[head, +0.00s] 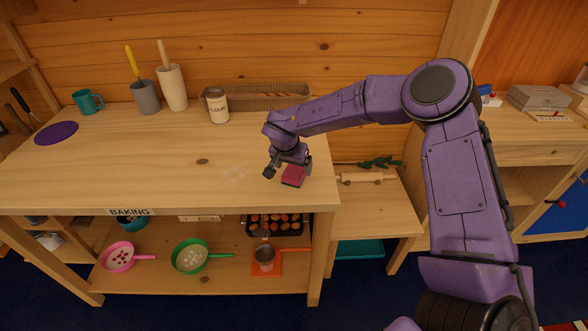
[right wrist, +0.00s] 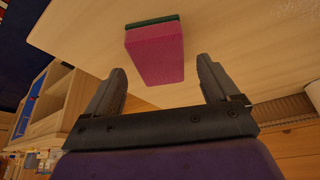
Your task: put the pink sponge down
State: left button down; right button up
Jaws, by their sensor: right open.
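The pink sponge (head: 293,176) has a dark green layer on one side and rests on the wooden worktop near its right front corner. It also shows in the right wrist view (right wrist: 156,54), beyond the fingertips. My right gripper (head: 282,169) is open and empty, just behind and left of the sponge in the head view. In the right wrist view the two fingers (right wrist: 160,80) stand apart, and the sponge lies ahead of the gap between them. My left gripper is not in view.
A lower bench (head: 375,215) with a rolling pin (head: 366,178) is to the right. The worktop's middle is clear.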

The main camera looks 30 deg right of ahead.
jog(key=v, duration=1)
jog(key=shift+f, duration=0.15)
